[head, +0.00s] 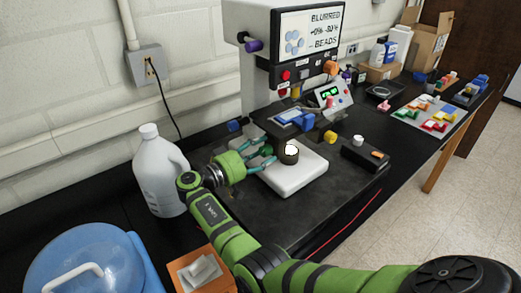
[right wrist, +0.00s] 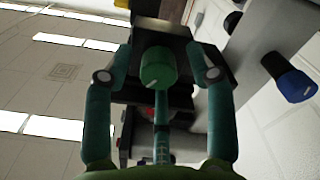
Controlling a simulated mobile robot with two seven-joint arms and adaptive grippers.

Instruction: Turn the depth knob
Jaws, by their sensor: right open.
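My right gripper (head: 258,155) is open beside the left side of the machine, low over the black bench, its teal fingers pointing right. In the right wrist view, a green knob (right wrist: 157,68) with a pale mark lies between its spread fingertips, with gaps on both sides. In the head view this knob is mostly hidden by the fingers. Other knobs show on the machine: purple (head: 254,45), orange (head: 330,67), yellow (head: 330,137) and blue (head: 234,125). A blue knob also shows in the right wrist view (right wrist: 296,86). No readable label tells which is the depth knob. My left gripper is out of view.
A white pad (head: 296,178) with a dark round cup (head: 289,153) is right of the gripper. A white jug (head: 158,170) stands to its left. A dark box (head: 366,153) stands right of the pad.

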